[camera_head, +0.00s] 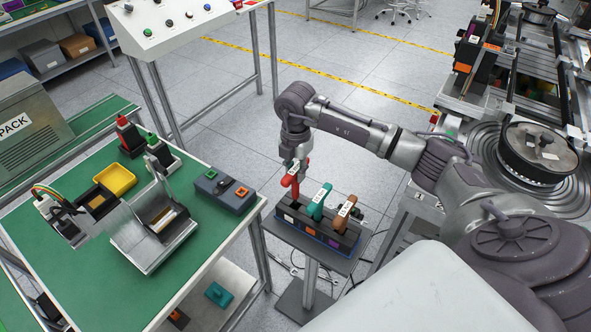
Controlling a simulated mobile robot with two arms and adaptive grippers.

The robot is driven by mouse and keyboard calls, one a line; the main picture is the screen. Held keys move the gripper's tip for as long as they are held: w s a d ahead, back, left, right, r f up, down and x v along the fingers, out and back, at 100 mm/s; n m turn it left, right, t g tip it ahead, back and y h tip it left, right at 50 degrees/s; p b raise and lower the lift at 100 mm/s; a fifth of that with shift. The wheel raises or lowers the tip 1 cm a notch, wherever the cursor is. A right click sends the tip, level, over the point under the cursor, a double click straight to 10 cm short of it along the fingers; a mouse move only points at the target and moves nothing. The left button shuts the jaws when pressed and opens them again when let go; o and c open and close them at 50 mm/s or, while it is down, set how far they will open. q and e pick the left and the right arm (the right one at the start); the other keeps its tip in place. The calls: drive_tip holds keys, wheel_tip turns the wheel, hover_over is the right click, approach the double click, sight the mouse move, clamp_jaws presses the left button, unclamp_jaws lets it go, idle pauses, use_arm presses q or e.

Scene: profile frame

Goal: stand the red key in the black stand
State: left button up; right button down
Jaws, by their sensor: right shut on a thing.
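The red key (290,182) is upright or nearly so at the left end of the black stand (320,235). A small white tag shows at its top. My right gripper (296,167) is shut on its upper part, coming from above. The key's lower end meets the left part of the stand in the picture; I cannot tell whether it is inside a slot or just above it. A teal key (319,202) and a brown key (344,213) stand in the same stand to the right. My left gripper is not in view.
The stand sits on a small grey pedestal table (275,228). A green workbench (100,275) on the left holds a yellow bin (115,180), a metal fixture (150,245) and a blue-grey box (224,192). A round machine (538,152) stands at the right.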

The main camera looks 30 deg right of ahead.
sight(295, 184)
drive_tip(key=shift+f, duration=0.1)
idle(0.3)
drive_tip(key=shift+f+b, duration=1.95)
drive_tip(key=shift+f, duration=0.85)
drive_tip(key=c, duration=0.9)
unclamp_jaws()
wheel_tip(295, 184, up, 12)
drive_tip(key=shift+r, duration=0.1)
